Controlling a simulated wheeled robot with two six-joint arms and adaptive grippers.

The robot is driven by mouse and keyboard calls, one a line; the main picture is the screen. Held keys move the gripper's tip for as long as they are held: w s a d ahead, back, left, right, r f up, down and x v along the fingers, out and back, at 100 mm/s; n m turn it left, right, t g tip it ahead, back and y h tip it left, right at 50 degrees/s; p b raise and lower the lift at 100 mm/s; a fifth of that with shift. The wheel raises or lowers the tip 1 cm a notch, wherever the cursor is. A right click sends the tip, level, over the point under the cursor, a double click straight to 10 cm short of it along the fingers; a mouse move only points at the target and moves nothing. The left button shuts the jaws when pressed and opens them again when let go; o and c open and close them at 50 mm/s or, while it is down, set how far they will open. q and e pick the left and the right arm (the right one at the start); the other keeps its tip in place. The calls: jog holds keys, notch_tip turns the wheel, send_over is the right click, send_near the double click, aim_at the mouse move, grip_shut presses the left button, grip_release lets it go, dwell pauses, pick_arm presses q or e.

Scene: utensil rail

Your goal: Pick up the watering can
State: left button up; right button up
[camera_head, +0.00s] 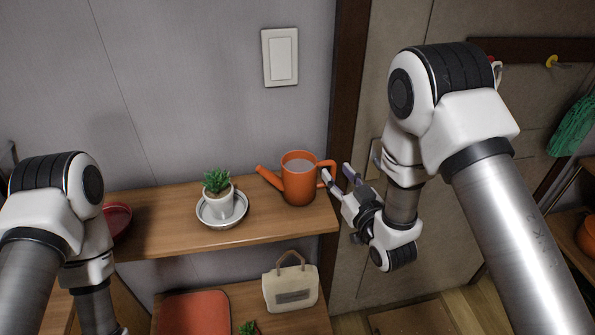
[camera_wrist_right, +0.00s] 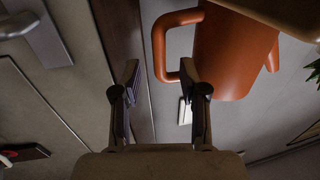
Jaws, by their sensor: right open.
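The orange watering can (camera_head: 299,180) stands upright near the right end of the wooden shelf in the head view. Its spout points left and its handle points right. My right gripper (camera_head: 336,174) is open at the handle side of the can. In the right wrist view the can (camera_wrist_right: 232,52) fills the upper right, and its handle (camera_wrist_right: 160,52) lies just beyond the open fingers (camera_wrist_right: 160,85). I cannot tell whether a finger touches the handle. My left arm is at the left of the head view, but its gripper is not visible.
A potted succulent (camera_head: 217,187) sits on a white saucer (camera_head: 222,216) left of the can on the shelf (camera_head: 162,232). A red dish (camera_head: 117,217) is farther left. A cream bag (camera_head: 291,289) stands on the lower shelf. A door with a handle is behind my right gripper.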

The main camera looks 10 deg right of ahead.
aim_at(335, 172)
jog(key=x, duration=0.3)
jog(key=shift+w+f, duration=0.2)
jog(key=shift+f, duration=0.15)
jog(key=shift+s, duration=0.1)
jog(key=shift+s+r, duration=0.2)
jog(key=shift+s, duration=0.05)
grip_shut()
pick_arm(q)
jog(key=shift+w+r, duration=0.25)
jog(key=shift+r, duration=0.1)
pick_arm(e)
jog(key=shift+w, duration=0.15)
